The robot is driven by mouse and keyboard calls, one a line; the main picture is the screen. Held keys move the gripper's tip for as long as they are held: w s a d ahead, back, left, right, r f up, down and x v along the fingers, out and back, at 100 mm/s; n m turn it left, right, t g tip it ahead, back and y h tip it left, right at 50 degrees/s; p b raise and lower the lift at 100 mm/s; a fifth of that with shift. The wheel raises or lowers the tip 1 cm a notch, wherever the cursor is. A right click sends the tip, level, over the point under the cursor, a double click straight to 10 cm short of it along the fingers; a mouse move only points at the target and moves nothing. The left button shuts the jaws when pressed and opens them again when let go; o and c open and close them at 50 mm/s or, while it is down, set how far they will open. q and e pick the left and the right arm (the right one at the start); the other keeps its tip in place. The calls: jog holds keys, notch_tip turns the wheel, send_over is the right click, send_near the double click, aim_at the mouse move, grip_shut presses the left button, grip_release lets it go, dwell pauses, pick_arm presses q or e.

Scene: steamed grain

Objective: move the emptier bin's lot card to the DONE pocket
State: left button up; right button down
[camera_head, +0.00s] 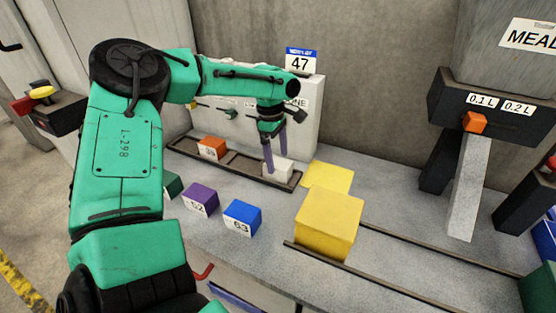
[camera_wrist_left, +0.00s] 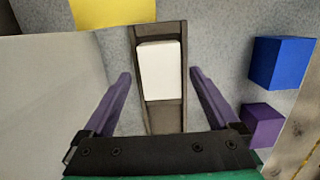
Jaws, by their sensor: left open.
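My left gripper (camera_head: 276,164) is open, pointing down over a white block (camera_head: 278,172) at the right end of a dark slotted rack (camera_head: 236,171). In the left wrist view, the white block (camera_wrist_left: 159,72) lies between the open purple fingers (camera_wrist_left: 160,80), with gaps on both sides. An orange numbered block (camera_head: 212,148) sits further left in the rack. A label ending in "NE" shows on the pale panel (camera_head: 312,125) behind, partly hidden by my arm. Which block is the lot card, I cannot tell.
Purple (camera_head: 200,200), blue (camera_head: 242,217) and partly hidden green (camera_head: 173,185) blocks stand in front of the rack. A large yellow box (camera_head: 328,224) stands right of them, near a rail. A chute unit (camera_head: 490,105) labelled 0.1 L and 0.2 L is at right.

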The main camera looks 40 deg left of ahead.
pick_arm(q)
notch_tip(320, 180, up, 10)
jog(key=a, duration=0.1)
jog(key=shift+s, duration=0.2)
